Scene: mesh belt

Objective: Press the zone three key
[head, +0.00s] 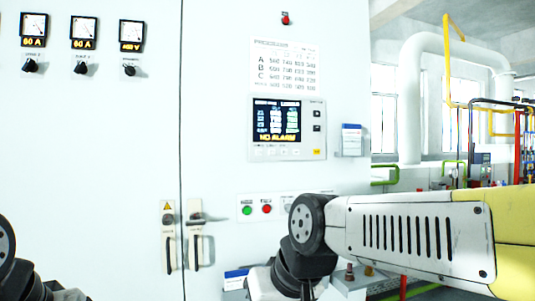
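A grey control panel (317,140) is set in the white cabinet door, right of the door seam. Its dark screen (277,120) shows small rows of text and a yellow line reading "NO ALARM". Small pale keys (283,152) run in a row under the screen; their labels are too small to read, so I cannot tell which is zone three. Two dark keys (317,114) and a yellow key (317,152) sit right of the screen. My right arm crosses the lower right, below the panel. Part of my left arm shows at the lower left edge. Neither gripper is in view.
A green button (247,210) and a red button (267,209) sit below the panel, near my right arm. Two door handles (196,241) stick out left of them. A small blue-and-white box (352,140) juts out right of the panel. The space before the screen looks clear.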

